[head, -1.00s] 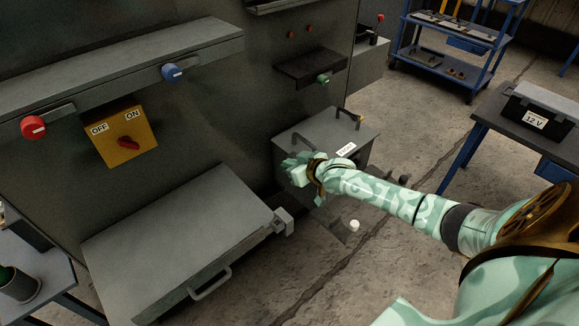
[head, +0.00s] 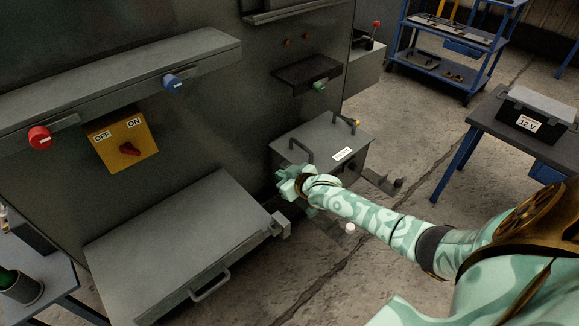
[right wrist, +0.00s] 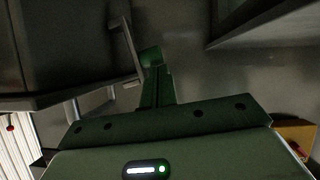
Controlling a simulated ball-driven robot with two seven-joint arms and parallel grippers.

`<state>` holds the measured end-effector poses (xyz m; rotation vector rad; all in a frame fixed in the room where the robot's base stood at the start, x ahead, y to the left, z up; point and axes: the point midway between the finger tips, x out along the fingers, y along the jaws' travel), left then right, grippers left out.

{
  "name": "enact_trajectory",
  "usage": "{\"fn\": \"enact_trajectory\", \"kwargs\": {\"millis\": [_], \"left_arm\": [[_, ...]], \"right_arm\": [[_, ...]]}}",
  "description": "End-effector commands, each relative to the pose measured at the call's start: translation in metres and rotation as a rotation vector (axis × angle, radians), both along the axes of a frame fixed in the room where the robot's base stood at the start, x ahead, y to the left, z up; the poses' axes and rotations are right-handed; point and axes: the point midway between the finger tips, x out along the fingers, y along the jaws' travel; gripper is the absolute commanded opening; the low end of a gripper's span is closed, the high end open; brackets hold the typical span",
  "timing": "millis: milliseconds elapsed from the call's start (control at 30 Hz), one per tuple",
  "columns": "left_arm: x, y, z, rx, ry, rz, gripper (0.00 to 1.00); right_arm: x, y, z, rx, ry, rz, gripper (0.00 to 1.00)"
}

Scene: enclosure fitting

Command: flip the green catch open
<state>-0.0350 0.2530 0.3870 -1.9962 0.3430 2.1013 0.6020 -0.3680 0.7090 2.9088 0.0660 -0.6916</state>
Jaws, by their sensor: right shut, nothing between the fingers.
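The green catch (head: 319,87) is a small green knob at the front of a dark ledge on the grey cabinet, right of centre in the head view. My right gripper (head: 283,180) is well below it, beside the left side of a grey lidded box, and apart from the catch. In the right wrist view its fingers (right wrist: 154,75) look dark green and are together, with nothing between them. I cannot make out the green catch in the right wrist view. My left gripper is not in view.
The grey box (head: 348,172) with handles stands close to my right gripper. A large grey lid with a front handle (head: 210,284) juts out at lower left. A blue knob (head: 172,82), a red knob (head: 39,137) and a yellow OFF/ON switch box (head: 105,155) are on the cabinet.

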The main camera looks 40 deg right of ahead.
Motion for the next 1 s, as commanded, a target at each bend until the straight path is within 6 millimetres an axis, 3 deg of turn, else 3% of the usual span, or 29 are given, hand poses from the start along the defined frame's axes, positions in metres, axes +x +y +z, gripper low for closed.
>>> {"fn": "enact_trajectory", "kwargs": {"millis": [500, 1000], "left_arm": [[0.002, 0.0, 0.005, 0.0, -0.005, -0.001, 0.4], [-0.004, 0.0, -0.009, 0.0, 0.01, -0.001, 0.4]], "right_arm": [[-0.002, 0.026, -0.04, 0.002, 0.001, 0.0, 0.0], [-0.002, 0.03, -0.08, 0.001, 0.001, -0.001, 0.0]]}}
